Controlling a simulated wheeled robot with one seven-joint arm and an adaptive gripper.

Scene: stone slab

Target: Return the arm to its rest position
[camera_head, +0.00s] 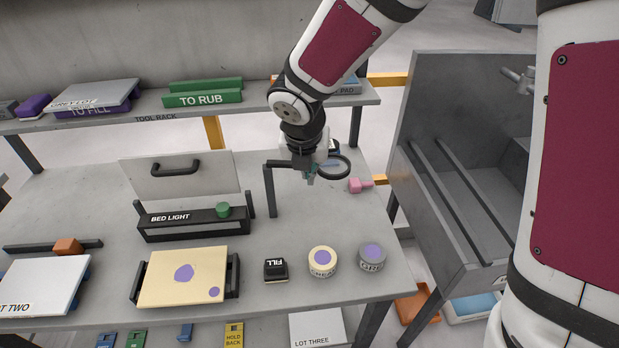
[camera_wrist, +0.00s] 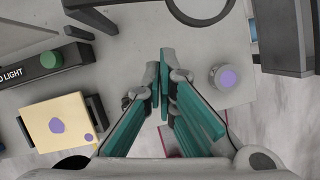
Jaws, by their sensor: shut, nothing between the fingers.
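My gripper (camera_head: 309,176) is at the end of my arm, over the back right part of the stone-grey table (camera_head: 325,220). It hangs beside a black post and a dark ring-shaped part. In the wrist view my gripper's teal fingers (camera_wrist: 163,92) are closed together with nothing between them. The fingertips point down over the table, and I cannot tell their exact height above it.
A dark ring (camera_head: 333,167) on a stand is close to my gripper. The bed light box (camera_head: 194,223), a cream slab (camera_head: 183,276), a black fill block (camera_head: 275,269) and two round pots, cream (camera_head: 322,262) and grey (camera_head: 371,257), stand on the table. A grey cabinet (camera_head: 440,110) rises at right.

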